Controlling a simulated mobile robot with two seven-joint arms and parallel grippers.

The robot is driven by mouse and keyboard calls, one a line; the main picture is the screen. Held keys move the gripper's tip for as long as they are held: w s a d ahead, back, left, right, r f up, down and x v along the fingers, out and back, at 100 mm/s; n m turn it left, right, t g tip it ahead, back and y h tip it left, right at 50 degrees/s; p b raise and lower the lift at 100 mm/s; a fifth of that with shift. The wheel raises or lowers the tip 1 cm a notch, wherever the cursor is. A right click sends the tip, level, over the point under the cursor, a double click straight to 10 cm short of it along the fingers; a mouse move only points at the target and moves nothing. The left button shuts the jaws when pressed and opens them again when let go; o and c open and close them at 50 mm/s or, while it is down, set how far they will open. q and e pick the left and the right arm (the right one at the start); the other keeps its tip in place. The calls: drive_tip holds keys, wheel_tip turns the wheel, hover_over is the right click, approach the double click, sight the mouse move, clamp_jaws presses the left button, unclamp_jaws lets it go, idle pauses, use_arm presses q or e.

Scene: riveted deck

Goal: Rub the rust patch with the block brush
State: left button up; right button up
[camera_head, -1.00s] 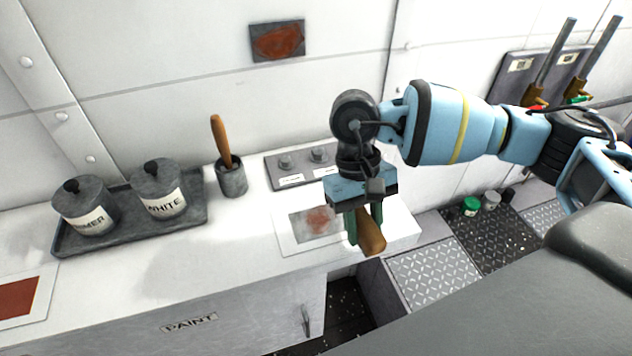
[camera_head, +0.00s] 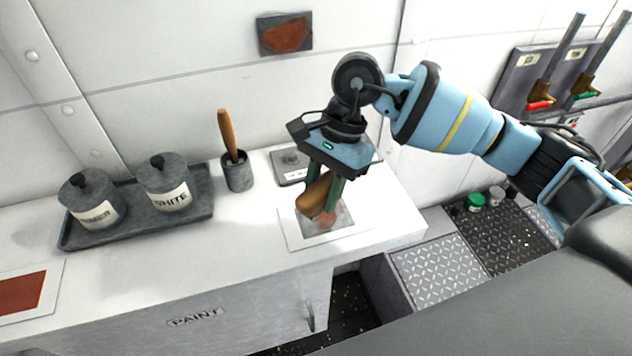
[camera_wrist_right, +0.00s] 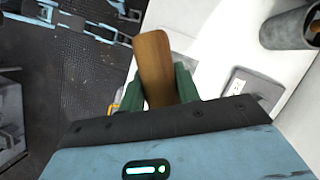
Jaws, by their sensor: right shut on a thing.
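My right gripper (camera_head: 323,196) is shut on the block brush (camera_head: 314,197), a brown wooden piece between its green fingers. The brush also shows in the right wrist view (camera_wrist_right: 154,65). Its bristles cannot be made out. In the head view, the brush is over a grey plate with a reddish rust patch (camera_head: 327,219), on a white sheet (camera_head: 293,240) on the counter. Gripper and brush hide part of the patch. I cannot tell whether the brush touches it. My left gripper is not in view.
A tray (camera_head: 66,243) with two lidded pots stands on the white counter (camera_head: 215,265). A grey cup (camera_head: 238,176) holds a wooden-handled tool. A control box (camera_head: 288,166) is behind the gripper. A dark plaque with a rust-coloured patch (camera_head: 285,36) is on the wall.

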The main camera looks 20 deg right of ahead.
drive_tip(key=shift+w+a+r+m+t, duration=0.3)
drive_tip(key=shift+w+a+r+m, duration=0.15)
drive_tip(key=shift+m, duration=0.45)
drive_tip(key=shift+f, duration=0.1)
drive_tip(key=shift+f, duration=0.1)
